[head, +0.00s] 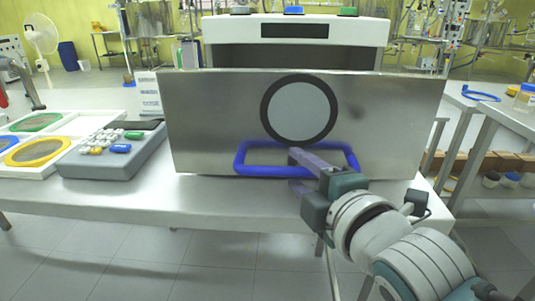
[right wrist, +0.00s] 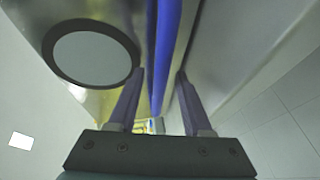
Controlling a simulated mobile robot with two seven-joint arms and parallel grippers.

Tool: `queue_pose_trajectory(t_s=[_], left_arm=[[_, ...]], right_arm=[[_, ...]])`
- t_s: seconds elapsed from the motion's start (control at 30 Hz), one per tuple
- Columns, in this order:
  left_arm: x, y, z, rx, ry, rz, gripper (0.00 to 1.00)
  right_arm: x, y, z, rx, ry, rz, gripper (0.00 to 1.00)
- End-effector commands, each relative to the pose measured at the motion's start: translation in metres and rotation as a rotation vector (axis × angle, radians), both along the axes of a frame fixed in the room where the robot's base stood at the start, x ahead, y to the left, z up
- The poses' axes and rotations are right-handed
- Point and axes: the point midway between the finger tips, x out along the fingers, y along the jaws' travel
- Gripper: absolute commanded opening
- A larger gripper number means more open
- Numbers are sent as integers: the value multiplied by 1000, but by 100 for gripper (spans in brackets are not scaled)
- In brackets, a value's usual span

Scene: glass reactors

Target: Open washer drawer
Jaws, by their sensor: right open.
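The washer (head: 296,28) stands on the white table, with colored buttons on top and a dark opening. Its wide metal drawer front (head: 205,125) hangs before the body, below the opening, with a round grey window (head: 300,110) ringed in black. A blue loop handle (head: 245,157) is on its lower part. My right gripper (head: 292,168) is open at the handle, one finger above and one below its lower bar. In the right wrist view the blue bar (right wrist: 170,40) runs between the spread fingers (right wrist: 160,72). Contact with the bar is not clear. My left gripper is out of view.
A grey box with several small colored pieces (head: 115,160) and white trays with colored rings (head: 38,150) lie left of the washer. A side table (head: 490,100) with a blue ring stands at right. The table's front strip (head: 130,198) is clear.

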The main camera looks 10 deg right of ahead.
Motion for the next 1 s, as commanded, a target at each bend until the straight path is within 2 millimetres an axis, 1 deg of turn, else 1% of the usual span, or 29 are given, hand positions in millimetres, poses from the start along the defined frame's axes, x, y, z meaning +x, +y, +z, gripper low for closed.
queue_pose_trajectory(t_s=[0.1,0.3,0.4,0.5,0.63,0.93,1.0], left_arm=[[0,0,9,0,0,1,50],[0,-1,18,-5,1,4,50],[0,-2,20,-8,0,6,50],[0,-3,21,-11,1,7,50],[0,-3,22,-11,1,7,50],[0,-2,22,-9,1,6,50],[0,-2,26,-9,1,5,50]], right_arm=[[-18,-2,5,-1,3,0,50],[-56,-7,12,0,4,0,50],[-72,-8,15,0,3,1,50],[-83,-10,16,-1,2,0,50],[-90,-11,18,-1,1,0,50],[-91,-11,18,0,1,0,50],[-92,-13,21,17,16,-10,50]])
